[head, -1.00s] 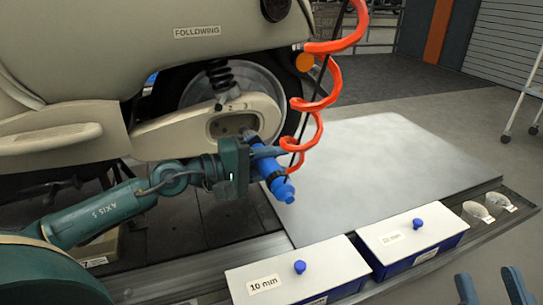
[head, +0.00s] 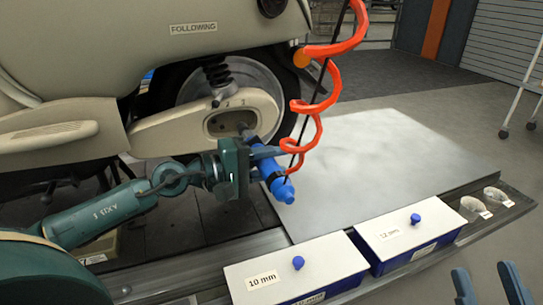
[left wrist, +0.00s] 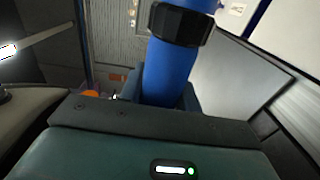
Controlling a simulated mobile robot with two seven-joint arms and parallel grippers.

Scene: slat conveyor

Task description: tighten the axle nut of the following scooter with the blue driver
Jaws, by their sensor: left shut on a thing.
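The following scooter (head: 60,60) stands at the left, its cream body marked "FOLLOWING". Its swingarm has an oval recess (head: 228,121) in front of the rear wheel (head: 265,95); the axle nut itself is too small to make out. My left gripper (head: 266,165) is shut on the blue driver (head: 283,189). The driver's far end points at the recess; I cannot tell whether it touches the nut. The driver also fills the middle of the left wrist view (left wrist: 172,72), with a black band around it. My right gripper (head: 489,288) is at the bottom right, fingers apart and empty.
An orange coiled hose (head: 312,105) hangs beside the driver. A white-lidded box marked "10 mm" (head: 320,262) and another white-lidded box (head: 395,238) stand in front of a bare grey plate (head: 400,160). Two small clear dishes (head: 485,203) lie at the right.

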